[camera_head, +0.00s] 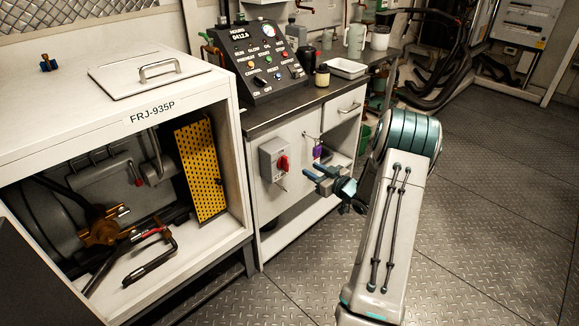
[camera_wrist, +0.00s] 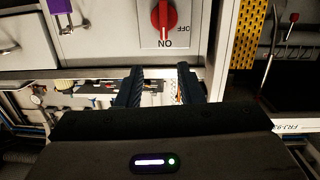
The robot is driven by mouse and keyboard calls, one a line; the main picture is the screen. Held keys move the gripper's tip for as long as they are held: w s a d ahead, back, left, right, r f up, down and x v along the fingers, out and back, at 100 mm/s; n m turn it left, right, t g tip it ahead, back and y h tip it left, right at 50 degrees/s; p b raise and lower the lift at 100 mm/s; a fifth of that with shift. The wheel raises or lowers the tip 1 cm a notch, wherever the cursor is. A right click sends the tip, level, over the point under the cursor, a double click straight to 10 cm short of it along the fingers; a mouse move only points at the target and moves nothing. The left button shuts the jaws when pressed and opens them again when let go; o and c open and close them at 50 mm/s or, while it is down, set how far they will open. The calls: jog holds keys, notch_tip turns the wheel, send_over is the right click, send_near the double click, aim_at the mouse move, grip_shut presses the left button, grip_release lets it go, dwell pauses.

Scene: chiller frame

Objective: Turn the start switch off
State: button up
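A red rotary switch (camera_head: 283,163) sits on a grey box (camera_head: 268,160) on the front of the white cabinet. My gripper (camera_head: 314,180) is to the right of the box and a little lower in the head view. In the wrist view my gripper's fingers (camera_wrist: 158,78) are apart with nothing between them, below the knob and not touching it.
A purple padlock (camera_head: 317,152) hangs right of the switch box, close to my gripper. A control console (camera_head: 262,60) stands on the cabinet top. At left is an open white enclosure (camera_head: 232,130) with a yellow perforated panel (camera_head: 201,170). The floor (camera_head: 480,200) at right is clear.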

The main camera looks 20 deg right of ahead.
aim_at(288, 160)
jog(key=shift+t+y, duration=0.4)
jog(key=shift+y, duration=0.4)
jog(key=x, duration=0.4)
jog(key=f+x, duration=0.1)
jog(key=x, duration=0.3)
jog(key=f+x, duration=0.1)
jog(key=x, duration=0.3)
jog(key=shift+d+f, duration=0.1)
jog(key=shift+f, duration=0.1)
grip_shut()
